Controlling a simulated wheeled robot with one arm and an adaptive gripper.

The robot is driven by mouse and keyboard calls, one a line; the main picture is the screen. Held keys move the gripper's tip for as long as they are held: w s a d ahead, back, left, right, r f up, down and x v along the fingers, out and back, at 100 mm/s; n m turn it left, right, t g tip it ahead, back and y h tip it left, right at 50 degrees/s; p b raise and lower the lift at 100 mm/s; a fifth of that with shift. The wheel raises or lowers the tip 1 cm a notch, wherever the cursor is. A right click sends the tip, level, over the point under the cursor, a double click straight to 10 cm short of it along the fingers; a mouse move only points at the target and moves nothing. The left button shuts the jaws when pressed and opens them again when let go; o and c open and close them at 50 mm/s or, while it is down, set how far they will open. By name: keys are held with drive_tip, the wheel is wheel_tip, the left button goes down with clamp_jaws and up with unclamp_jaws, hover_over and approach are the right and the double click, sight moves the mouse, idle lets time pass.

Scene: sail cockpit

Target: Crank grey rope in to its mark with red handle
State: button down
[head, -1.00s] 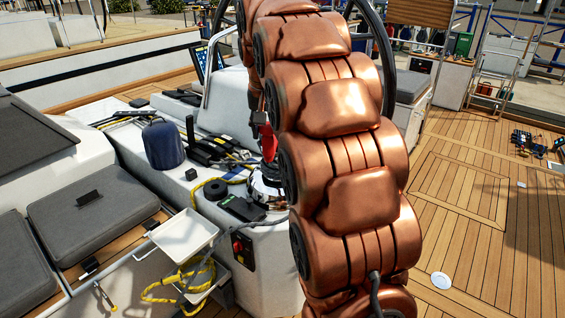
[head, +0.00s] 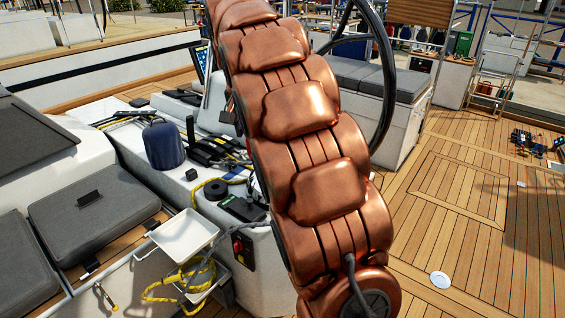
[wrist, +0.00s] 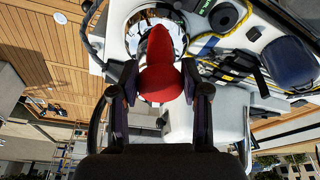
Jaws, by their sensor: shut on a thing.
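The red handle (wrist: 161,68) shows in the wrist view between the two dark fingers of my gripper (wrist: 160,84), which is shut on it. Behind the handle is the shiny round metal winch (wrist: 136,38), partly covered by the handle. In the head view my copper-coloured arm hides the handle and the winch. A thin grey line (head: 243,227) runs out from beside my arm and down the console's side; I cannot tell if it is the grey rope. No mark on a rope can be made out.
A blue bag-like cover (head: 163,146), black rope clutches (head: 208,150) and a yellow-and-black coil (head: 215,190) sit on the white console. A white tray (head: 184,234) and yellow rope (head: 180,285) are at its side. The steering wheel (head: 384,80) stands behind my arm.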

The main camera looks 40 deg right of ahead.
drive_tip(key=shift+w+a+m+p, duration=0.4)
drive_tip(key=shift+w, duration=0.3)
drive_tip(key=shift+w+a+m+p, duration=0.35)
drive_tip(key=shift+w+m+p, duration=0.05)
drive_tip(key=shift+w, duration=0.3)
drive_tip(key=c, duration=1)
unclamp_jaws()
drive_tip(key=shift+w+a, duration=0.15)
drive_tip(key=shift+w, duration=0.15)
drive_tip(key=o, duration=0.5)
drive_tip(key=shift+s, duration=0.1)
drive_tip(key=o, duration=0.4)
drive_tip(key=shift+r, duration=0.1)
